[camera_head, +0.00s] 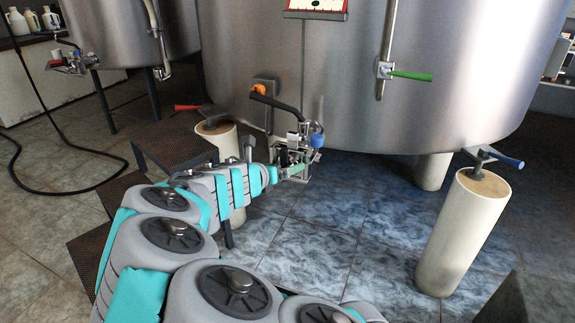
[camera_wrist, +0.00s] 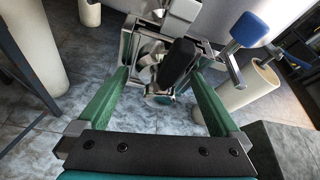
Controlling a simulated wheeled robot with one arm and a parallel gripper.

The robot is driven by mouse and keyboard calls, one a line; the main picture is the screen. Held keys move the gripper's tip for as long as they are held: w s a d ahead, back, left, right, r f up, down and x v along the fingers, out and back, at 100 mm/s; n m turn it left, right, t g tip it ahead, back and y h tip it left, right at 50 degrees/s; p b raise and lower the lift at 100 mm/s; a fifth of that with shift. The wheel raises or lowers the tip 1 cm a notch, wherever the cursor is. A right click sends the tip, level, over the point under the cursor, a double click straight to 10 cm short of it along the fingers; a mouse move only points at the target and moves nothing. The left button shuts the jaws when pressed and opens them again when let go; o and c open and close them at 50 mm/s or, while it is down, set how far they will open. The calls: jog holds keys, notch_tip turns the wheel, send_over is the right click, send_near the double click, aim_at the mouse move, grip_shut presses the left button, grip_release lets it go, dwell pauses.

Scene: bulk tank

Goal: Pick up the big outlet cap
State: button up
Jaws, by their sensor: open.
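The metal outlet fitting (camera_head: 301,140) is on the front of the big steel tank, with a blue-ended part beside it. My gripper (camera_head: 291,172) is close in front of and below this fitting. In the wrist view my gripper (camera_wrist: 160,78) is open, its two green fingers spread on either side of the lower fitting. A black handle-like part (camera_wrist: 180,62) and a round metal end (camera_wrist: 160,98) show between the fingers. The round end may be the big outlet cap; I cannot tell for sure, nor whether a finger touches it. In the head view my gripper partly hides this area.
A pale post (camera_head: 462,232) with a blue-handled lever on top stands at right. Another pale post (camera_head: 217,137) with a red handle stands left of the fitting. Dark steps (camera_head: 170,140) are near my arm. A green handle (camera_head: 411,76) projects from the tank. Tiled floor (camera_head: 340,225) is clear between the posts.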

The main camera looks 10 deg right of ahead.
jog(key=shift+c, duration=0.2)
jog(key=c, duration=1.5)
grip_shut()
jog(key=shift+r, duration=0.15)
